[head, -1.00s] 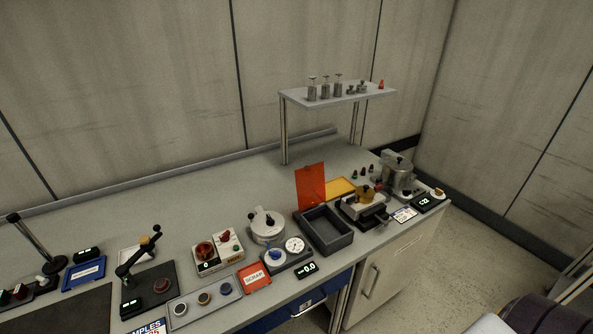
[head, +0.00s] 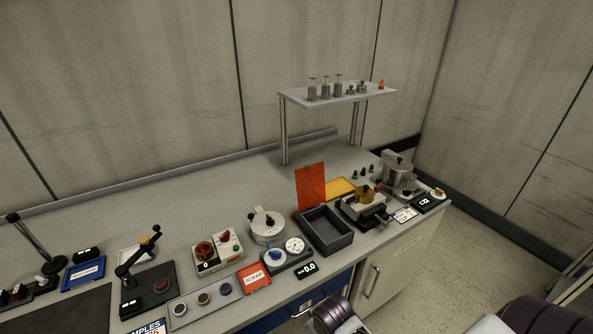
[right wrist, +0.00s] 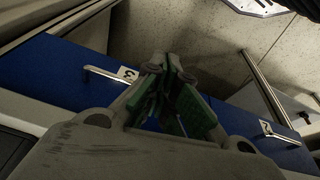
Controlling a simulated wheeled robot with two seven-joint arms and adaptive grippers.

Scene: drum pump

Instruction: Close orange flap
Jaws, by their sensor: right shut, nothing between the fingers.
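The orange flap (head: 311,186) stands upright at the back edge of a dark grey open box (head: 328,243) on the bench, so the box is uncovered. The box looks empty inside. My right gripper (right wrist: 165,85), with green finger pads, shows in the right wrist view in front of the blue drawer fronts, below the bench top. It is shut with nothing held, and it is well away from the flap. In the head view only dark rounded parts of my arm show at the bottom edge. My left gripper is in neither view.
Left of the box stand a white round device (head: 267,226), gauges and an orange scrap label (head: 253,277). Right of it is a black device with a brass part (head: 364,207). A yellow tray (head: 341,187) lies behind. A raised shelf (head: 338,96) with weights stands at the back.

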